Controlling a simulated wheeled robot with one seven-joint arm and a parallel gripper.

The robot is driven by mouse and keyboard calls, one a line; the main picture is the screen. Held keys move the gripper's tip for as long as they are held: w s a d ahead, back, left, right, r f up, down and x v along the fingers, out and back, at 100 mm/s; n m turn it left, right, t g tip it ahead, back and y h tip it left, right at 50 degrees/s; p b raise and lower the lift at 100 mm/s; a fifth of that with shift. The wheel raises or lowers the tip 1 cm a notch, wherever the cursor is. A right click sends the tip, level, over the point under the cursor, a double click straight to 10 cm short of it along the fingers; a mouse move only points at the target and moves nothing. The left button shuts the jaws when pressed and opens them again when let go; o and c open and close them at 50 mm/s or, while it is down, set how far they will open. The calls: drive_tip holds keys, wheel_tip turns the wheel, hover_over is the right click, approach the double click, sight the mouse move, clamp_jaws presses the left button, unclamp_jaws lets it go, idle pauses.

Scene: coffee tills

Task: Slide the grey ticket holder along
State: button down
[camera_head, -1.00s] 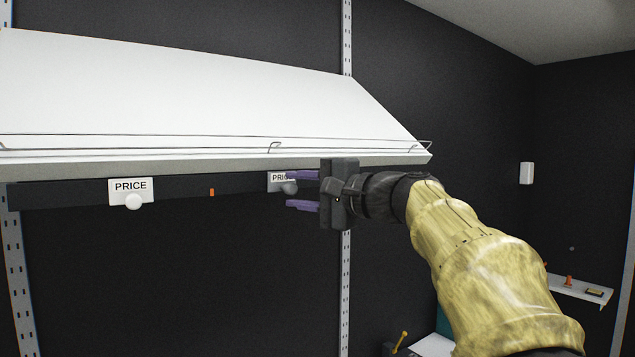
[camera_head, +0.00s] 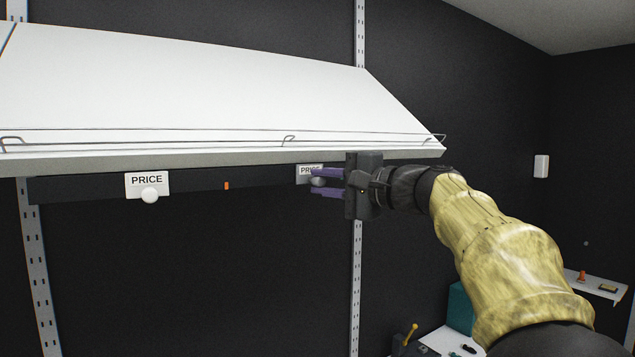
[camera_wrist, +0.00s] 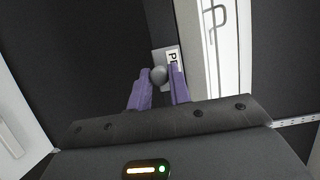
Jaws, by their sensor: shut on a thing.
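The grey ticket holder (camera_head: 305,170), with a "PRICE" label and a round grey knob (camera_head: 318,182), sits on the dark rail (camera_head: 260,181) under the white shelf's front edge. My gripper (camera_head: 316,182) is shut on the knob, with one purple finger above it and one below. The fingers hide part of the label. In the wrist view, the knob (camera_wrist: 158,75) shows at the fingertips, with the label (camera_wrist: 173,58) beside it. A white ticket holder (camera_head: 147,183) with a white knob is further left on the rail.
A small orange mark (camera_head: 226,185) is on the rail between the two holders. The sloped white shelf (camera_head: 200,90) is just above my gripper. A slotted upright (camera_head: 357,260) runs behind it. Below the rail is open space.

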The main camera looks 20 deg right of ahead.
drive_tip(key=shift+w+d+f+p, duration=0.1)
drive_tip(key=shift+w+d+p, duration=0.3)
drive_tip(key=shift+d, duration=0.9)
drive_tip(key=shift+w+d+f+p, duration=0.1)
drive_tip(key=shift+w+d+p, duration=0.25)
drive_tip(key=shift+d, duration=0.9)
drive_tip(key=shift+w+d+p, duration=0.25)
drive_tip(key=shift+w+d, duration=0.25)
drive_tip(key=shift+d, duration=0.8)
drive_tip(key=c, duration=1.2)
unclamp_jaws()
drive_tip(key=shift+s+d, duration=0.1)
drive_tip(key=shift+r, duration=0.1)
drive_tip(key=b+v, duration=0.6)
drive_tip(key=v, duration=1.1)
drive_tip(key=shift+s, duration=0.2)
drive_tip(key=shift+w+d, duration=0.1)
